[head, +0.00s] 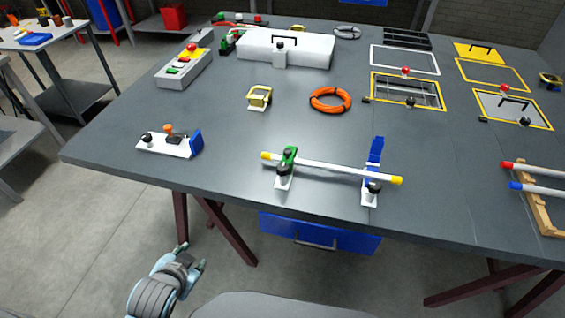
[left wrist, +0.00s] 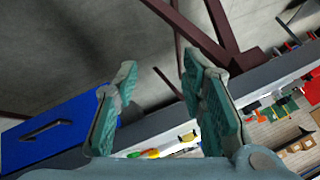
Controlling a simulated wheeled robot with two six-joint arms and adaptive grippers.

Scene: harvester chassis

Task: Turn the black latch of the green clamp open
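The green clamp (head: 286,168) stands on a white base near the table's front edge, in the middle of the head view. Its latch (head: 288,153) is a small dark part at the top; its exact position is too small to tell. A white bar (head: 330,171) with yellow ends runs from this clamp to the blue clamp (head: 374,165) at the right. My left gripper (head: 192,257) is below and left of the clamp, in front of the table and apart from it. In the left wrist view its fingers (left wrist: 157,68) are spread with nothing between them. My right gripper is not seen.
A white fixture (head: 160,146) with a blue plate stands to the left. An orange ring (head: 330,109) and yellow part (head: 258,103) lie behind. Tabletop around the clamp's left is clear.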

